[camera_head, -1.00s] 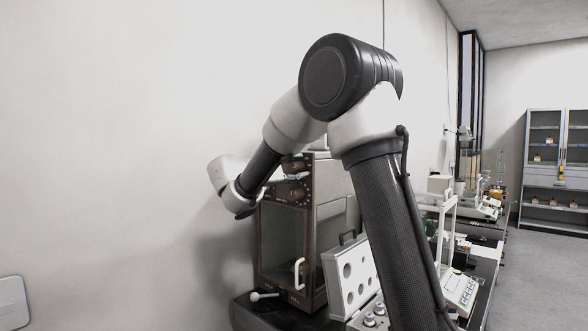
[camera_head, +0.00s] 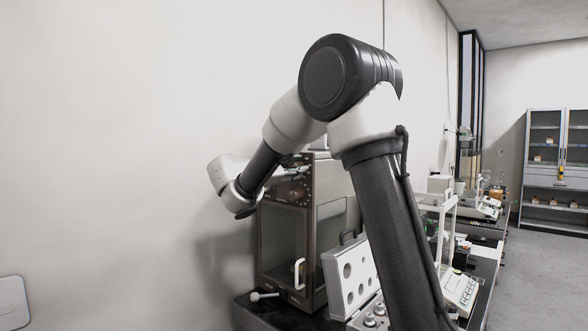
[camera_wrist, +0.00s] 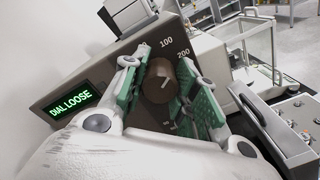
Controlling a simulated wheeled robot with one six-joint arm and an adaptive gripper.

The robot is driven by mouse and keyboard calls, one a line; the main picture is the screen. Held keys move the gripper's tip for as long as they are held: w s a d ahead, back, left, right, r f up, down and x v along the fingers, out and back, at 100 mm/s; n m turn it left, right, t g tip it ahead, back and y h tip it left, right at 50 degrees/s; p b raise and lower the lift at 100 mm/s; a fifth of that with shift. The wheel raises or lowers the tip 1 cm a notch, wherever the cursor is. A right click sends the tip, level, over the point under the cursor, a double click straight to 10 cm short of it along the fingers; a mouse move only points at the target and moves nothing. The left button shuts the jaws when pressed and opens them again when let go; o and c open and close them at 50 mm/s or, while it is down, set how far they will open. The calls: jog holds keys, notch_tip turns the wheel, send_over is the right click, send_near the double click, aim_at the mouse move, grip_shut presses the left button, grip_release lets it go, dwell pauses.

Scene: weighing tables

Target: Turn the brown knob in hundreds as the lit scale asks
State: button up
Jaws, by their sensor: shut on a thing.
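The brown knob (camera_wrist: 158,85) sits on the dark front panel of a scale, in the middle of the wrist view. A pale pointer line shows on its face. My gripper (camera_wrist: 164,66) has its two green-padded fingers on either side of the knob and is shut on it. The marks "100" and "200" (camera_wrist: 183,53) show above and to the right of the knob. A lit green display (camera_wrist: 75,102) reads "DIAL LOOSE". In the head view the brown scale case (camera_head: 308,250) has a glass front, and my wrist largely hides its top.
A grey case with round holes (camera_head: 350,282) stands open right of the scale. A white-framed balance (camera_wrist: 250,45) is further right. A small pale-knobbed lever (camera_head: 257,296) is at the scale's lower left. The wall is close behind.

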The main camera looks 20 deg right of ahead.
jog(key=shift+n, duration=1.5)
jog(key=o, duration=1)
jog(key=v, duration=1.2)
jog(key=shift+f, duration=0.1)
